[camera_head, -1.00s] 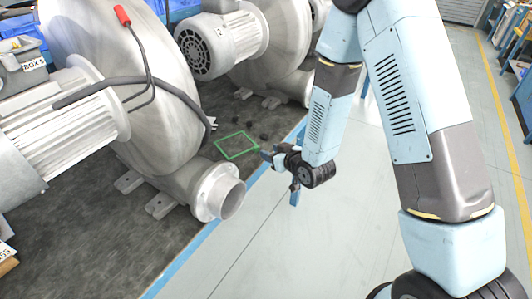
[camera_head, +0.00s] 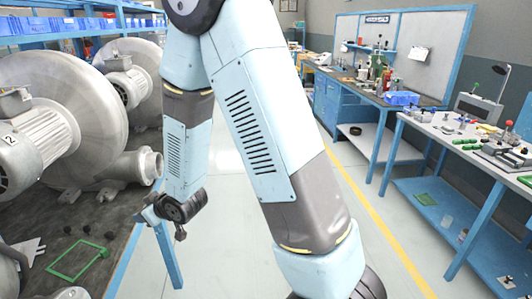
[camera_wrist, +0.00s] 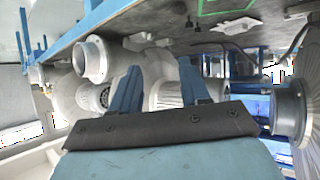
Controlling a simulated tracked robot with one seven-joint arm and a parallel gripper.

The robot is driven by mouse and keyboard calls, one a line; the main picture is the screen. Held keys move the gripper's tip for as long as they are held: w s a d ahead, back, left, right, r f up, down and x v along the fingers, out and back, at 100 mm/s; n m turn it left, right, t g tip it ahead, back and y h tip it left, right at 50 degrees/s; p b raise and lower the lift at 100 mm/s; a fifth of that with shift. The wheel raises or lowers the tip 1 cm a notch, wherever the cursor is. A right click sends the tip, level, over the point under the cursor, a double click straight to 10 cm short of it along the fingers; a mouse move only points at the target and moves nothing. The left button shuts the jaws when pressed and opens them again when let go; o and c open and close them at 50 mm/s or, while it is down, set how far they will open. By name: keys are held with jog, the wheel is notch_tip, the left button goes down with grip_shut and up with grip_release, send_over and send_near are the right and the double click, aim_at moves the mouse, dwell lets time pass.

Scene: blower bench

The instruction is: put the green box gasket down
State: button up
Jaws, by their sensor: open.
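The green box gasket (camera_head: 66,274), a thin rectangular frame, lies flat on the dark bench top at the lower left of the head view. Part of its outline shows at the top edge of the wrist view (camera_wrist: 200,10). My gripper (camera_head: 143,213) is beside the bench's blue edge, to the right of the gasket and apart from it. In the wrist view its two blue fingers (camera_wrist: 160,88) stand apart with nothing between them.
Large grey blowers (camera_head: 75,90) crowd the bench behind the gasket. Several small dark pieces (camera_head: 85,229) lie near it. The floor between is clear.

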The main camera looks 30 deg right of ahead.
jog(key=s+d+r+m+g+h, duration=0.1)
jog(key=s+d+r+m+h, duration=0.15)
jog(key=d+r, duration=0.6)
jog(key=s+d+r+m+h, duration=0.2)
jog(key=s+d+r+h, duration=0.1)
jog(key=d+r, duration=0.55)
jog(key=s+d+r+m+g, duration=0.1)
jog(key=s+d+r, duration=0.3)
jog(key=s, duration=0.6)
jog(key=s+d+r+m+g+h, duration=0.1)
jog(key=s+d+r, duration=0.3)
jog(key=s, duration=0.5)
jog(key=shift+s+d+m+g, duration=0.4)
jog(key=shift+d+m+g, duration=0.1)
jog(key=shift+d+m, duration=0.2)
jog(key=shift+r+h, duration=0.1)
jog(key=shift+h, duration=0.15)
